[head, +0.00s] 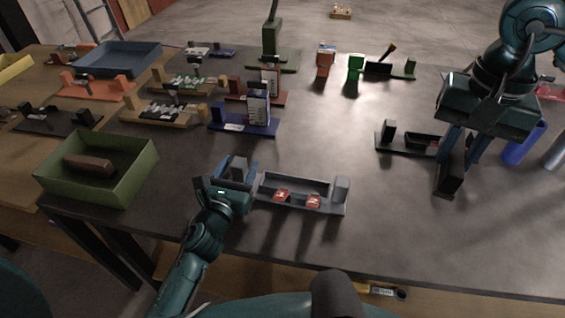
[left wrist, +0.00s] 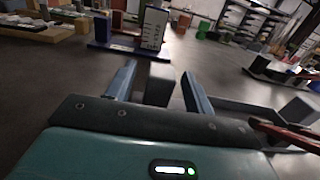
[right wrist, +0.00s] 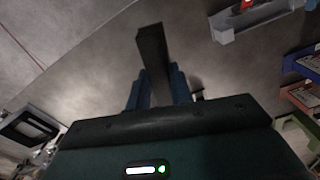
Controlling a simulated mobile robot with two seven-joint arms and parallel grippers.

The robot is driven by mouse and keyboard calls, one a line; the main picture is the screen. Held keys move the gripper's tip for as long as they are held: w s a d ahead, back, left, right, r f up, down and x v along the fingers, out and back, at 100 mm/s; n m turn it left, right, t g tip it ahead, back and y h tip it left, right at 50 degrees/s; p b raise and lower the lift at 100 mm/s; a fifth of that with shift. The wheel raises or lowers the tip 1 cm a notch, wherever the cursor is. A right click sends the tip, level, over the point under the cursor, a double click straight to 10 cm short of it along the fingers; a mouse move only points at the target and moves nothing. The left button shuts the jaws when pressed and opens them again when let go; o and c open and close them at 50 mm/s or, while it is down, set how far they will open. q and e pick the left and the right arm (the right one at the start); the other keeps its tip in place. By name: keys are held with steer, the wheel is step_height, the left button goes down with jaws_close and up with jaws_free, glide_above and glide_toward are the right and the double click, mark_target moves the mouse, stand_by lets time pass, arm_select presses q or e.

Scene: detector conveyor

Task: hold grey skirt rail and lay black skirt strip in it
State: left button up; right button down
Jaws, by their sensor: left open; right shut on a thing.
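The grey skirt rail (head: 322,208), a channel with end blocks and two red labels, lies near the front middle of the table. My left gripper (head: 238,172) is at its left end, open. In the left wrist view its fingers (left wrist: 160,88) stand on either side of a grey end block (left wrist: 160,84), with gaps visible. My right gripper (head: 455,160) is raised at the right, shut on the black skirt strip (head: 450,182). In the right wrist view the strip (right wrist: 152,48) sticks out beyond the fingers (right wrist: 158,88), apart from the rail (right wrist: 262,16).
A black fixture (head: 398,146) stands just left of my right gripper. A green bin (head: 125,180) is at the front left, and a blue fixture (head: 243,125) is behind the rail. A blue cylinder (head: 524,145) is at the right. The table between rail and right gripper is clear.

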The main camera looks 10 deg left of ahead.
arm_select(q)
jaws_close()
stand_by(0.6)
stand_by(1.2)
